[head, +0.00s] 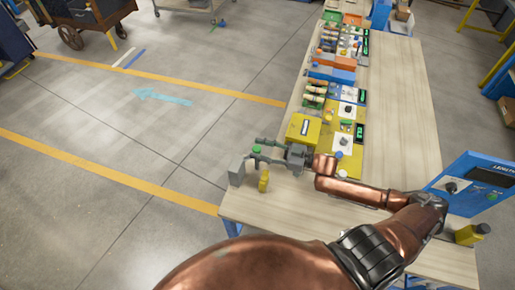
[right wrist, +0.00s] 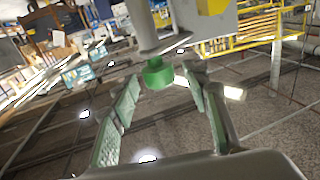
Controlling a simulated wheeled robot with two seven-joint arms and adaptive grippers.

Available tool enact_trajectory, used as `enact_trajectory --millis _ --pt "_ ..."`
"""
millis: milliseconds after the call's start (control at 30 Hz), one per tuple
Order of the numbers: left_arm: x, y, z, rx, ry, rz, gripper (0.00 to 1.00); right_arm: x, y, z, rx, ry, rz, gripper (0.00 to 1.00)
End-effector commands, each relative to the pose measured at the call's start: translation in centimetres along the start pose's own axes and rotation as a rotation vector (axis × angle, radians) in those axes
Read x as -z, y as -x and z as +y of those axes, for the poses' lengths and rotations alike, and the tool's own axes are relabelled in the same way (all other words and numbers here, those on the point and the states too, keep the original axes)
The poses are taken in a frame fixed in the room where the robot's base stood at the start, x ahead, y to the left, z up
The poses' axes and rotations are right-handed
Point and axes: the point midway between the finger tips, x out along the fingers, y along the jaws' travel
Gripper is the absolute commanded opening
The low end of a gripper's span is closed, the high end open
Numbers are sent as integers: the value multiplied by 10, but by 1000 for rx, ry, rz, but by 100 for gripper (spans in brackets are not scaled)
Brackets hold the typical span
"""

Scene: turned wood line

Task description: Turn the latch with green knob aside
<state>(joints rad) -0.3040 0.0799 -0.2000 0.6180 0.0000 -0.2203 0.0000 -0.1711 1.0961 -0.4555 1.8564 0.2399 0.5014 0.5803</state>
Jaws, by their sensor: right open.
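The green knob (head: 256,149) of the latch shows near the front left edge of the table in the head view. My right gripper (head: 257,151) is around it with both fingers open, one on each side. In the right wrist view the green knob (right wrist: 158,74) sits at the end of a pale grey shaft, between the open fingertips of my right gripper (right wrist: 160,84). I see gaps on both sides and cannot tell whether either finger touches it. The latch's pivot is hard to make out. My left gripper is not in view.
A grey block (head: 237,170) and a small yellow piece (head: 263,181) stand at the table edge close to my right gripper. A yellow box (head: 303,129) and a row of coloured panels lie beyond.

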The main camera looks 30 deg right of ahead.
Motion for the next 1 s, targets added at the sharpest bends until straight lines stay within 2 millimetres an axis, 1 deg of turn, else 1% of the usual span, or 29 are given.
enact_trajectory --millis 33,133,433,1000 --pt "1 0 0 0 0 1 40 0 -5 0 0 0 1 43" --pt "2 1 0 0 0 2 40 0 -11 0 1 -1 1 43" --pt "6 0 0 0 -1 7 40 -1 -12 0 0 -1 -1 42" --pt "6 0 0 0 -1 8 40 0 -12 0 -1 -1 -1 3"
